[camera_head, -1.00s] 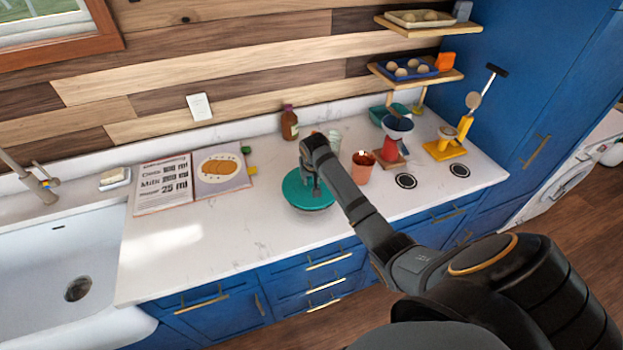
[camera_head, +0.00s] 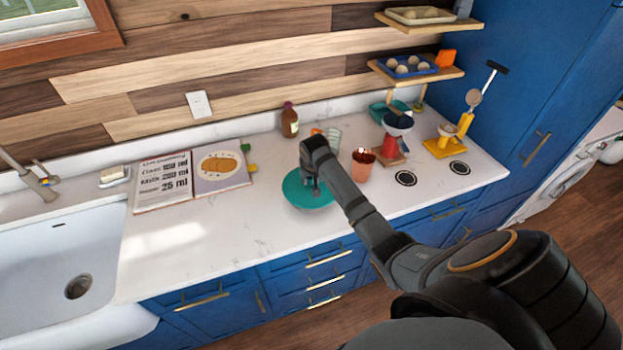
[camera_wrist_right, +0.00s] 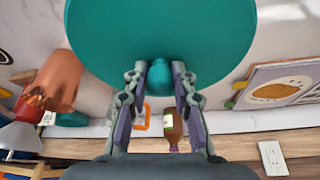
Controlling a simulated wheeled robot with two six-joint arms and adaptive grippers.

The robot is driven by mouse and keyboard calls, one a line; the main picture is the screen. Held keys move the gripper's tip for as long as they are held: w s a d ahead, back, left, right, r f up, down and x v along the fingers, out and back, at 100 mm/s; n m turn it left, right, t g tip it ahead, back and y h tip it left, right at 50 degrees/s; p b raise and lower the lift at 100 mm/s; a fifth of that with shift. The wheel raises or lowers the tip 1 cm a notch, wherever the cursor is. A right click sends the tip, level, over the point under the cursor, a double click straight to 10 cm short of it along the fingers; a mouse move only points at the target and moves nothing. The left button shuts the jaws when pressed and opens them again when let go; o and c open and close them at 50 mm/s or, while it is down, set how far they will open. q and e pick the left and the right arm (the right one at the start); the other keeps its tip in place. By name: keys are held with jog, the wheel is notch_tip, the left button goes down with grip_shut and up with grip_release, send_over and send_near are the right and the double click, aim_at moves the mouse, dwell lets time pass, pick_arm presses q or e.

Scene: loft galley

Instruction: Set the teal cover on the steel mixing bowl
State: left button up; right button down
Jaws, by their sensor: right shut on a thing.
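The teal cover (camera_head: 299,195) is a round disc low over the front of the counter in the head view. It fills the top of the right wrist view (camera_wrist_right: 160,25), with its knob (camera_wrist_right: 159,76) between the fingers. My right gripper (camera_head: 316,191) is shut on that knob, and both fingers show in the wrist view (camera_wrist_right: 160,82). I cannot make out the steel mixing bowl; anything under the cover is hidden by it. I cannot tell whether the cover touches something below. My left gripper is not in view.
A copper-coloured cup (camera_head: 362,168) stands just right of my right wrist, with a clear glass (camera_head: 333,138) and brown bottle (camera_head: 290,120) behind.

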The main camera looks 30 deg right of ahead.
jog(key=shift+f, duration=0.3)
dwell(0.6)
jog(key=c, duration=0.5)
grip_release()
jog(key=shift+r, duration=3.5)
